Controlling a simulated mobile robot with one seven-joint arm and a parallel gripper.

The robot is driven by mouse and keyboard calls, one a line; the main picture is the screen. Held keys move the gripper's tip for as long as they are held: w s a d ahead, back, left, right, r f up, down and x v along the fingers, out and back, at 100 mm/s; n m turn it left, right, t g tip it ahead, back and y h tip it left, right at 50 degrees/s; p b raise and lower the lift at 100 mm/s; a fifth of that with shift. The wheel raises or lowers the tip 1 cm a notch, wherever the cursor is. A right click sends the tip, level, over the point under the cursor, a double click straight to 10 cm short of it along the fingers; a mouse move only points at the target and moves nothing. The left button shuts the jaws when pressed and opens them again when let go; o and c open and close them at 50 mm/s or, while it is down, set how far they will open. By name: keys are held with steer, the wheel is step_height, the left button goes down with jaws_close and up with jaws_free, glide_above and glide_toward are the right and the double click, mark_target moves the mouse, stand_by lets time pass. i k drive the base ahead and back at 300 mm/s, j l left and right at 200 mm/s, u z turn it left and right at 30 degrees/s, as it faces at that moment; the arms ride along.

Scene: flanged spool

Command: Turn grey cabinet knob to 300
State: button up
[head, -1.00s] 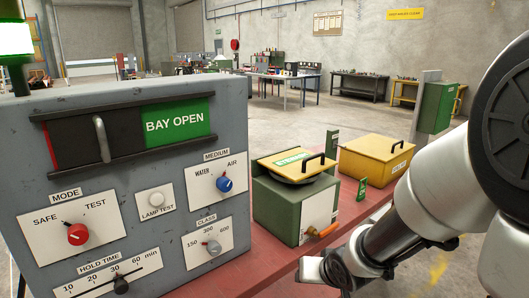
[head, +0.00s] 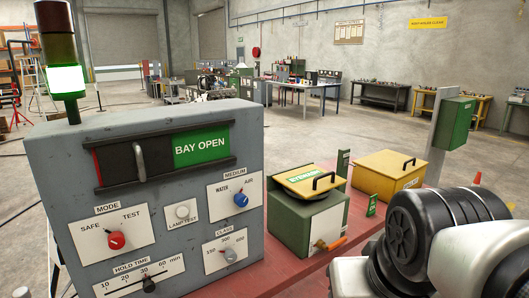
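The grey cabinet (head: 60,170) stands at the left in the head view. Its grey knob (head: 231,255) sits on the white CLASS plate (head: 212,262), low on the right side of the panel, under the marks 150, 300 and 600. The knob's small pointer appears to lean up and left, toward 150. Nothing touches the knob. My arm fills the lower right corner, to the right of the cabinet and apart from it. My gripper's fingers do not show.
The panel also has a red MODE knob (head: 116,240), a blue MEDIUM knob (head: 241,199), a lamp-test button (head: 182,212) and a hold-time slider (head: 149,284). A green box (head: 290,225) with an orange-handled valve (head: 330,244) and a yellow box (head: 385,175) stand right of the cabinet.

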mark_target(229, 256)
steer(key=u, duration=0.65)
steer(key=l, duration=0.85)
